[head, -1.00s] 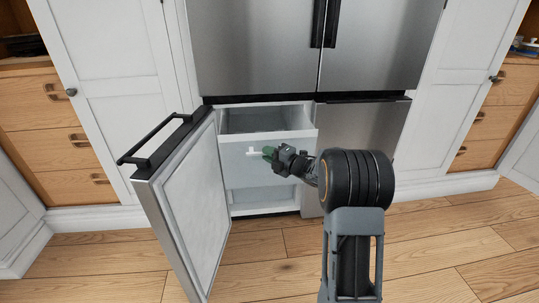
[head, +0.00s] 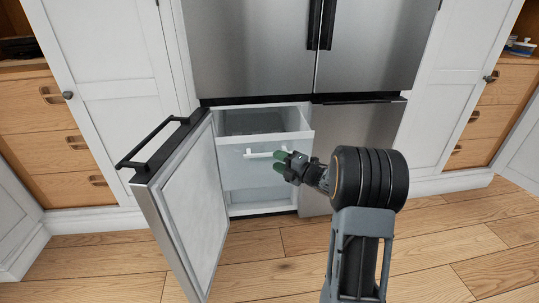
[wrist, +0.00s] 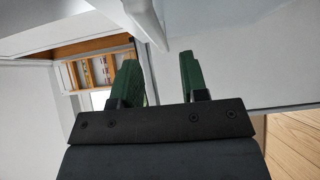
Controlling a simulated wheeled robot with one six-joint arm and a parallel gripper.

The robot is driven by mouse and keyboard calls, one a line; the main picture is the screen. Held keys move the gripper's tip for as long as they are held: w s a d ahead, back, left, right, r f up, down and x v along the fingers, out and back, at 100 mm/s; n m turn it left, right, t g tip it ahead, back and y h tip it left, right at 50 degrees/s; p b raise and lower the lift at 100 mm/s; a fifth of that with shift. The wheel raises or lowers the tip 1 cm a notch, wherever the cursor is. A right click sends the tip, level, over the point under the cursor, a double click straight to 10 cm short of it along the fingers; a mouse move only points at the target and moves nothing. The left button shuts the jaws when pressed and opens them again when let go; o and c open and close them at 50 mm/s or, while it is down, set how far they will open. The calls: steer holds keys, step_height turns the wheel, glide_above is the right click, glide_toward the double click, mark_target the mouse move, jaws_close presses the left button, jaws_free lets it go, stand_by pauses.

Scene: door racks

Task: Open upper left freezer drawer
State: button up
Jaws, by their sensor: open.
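The left freezer door (head: 185,215) stands swung open to the left. Behind it the upper left freezer drawer (head: 240,168) is out, with its open top and inside visible. Its white bar handle (head: 262,154) is on the drawer front. My gripper (head: 278,162) is open, with green fingertips close to the handle's right end and nothing held. In the wrist view, the two green fingers (wrist: 160,72) are apart, and a white part that looks like the handle (wrist: 145,22) lies just beyond their tips. I cannot tell whether they touch it.
A lower drawer (head: 262,200) sits below the upper one. The right freezer door (head: 355,130) and the steel upper fridge doors (head: 250,45) are shut. The open door's black handle (head: 160,140) juts out at left. Wooden floor (head: 265,265) is clear in front.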

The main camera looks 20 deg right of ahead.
steer(key=p+v, duration=0.1)
steer(key=v, duration=0.7)
steer(key=shift+p, duration=0.3)
step_height(320, 180, up, 24)
steer(key=a+m+g+h+p, duration=0.2)
steer(key=m+h+p, duration=1)
steer(key=p, duration=0.7)
steer(key=s+a+r+m+g+y+p, duration=0.1)
steer(key=s+a+r+m+g+p, duration=0.3)
steer(key=s+a+r+m+p, duration=0.2)
steer(key=s+a+r+m+g+y+p, duration=0.1)
steer(key=s+a+r+m+g+p, duration=0.4)
steer(key=s+p, duration=0.6)
steer(key=s+a+r+m, duration=0.1)
steer(key=s+r, duration=0.1)
steer(key=s, duration=0.1)
steer(key=shift+s+m, duration=0.3)
steer(key=shift+s, duration=0.1)
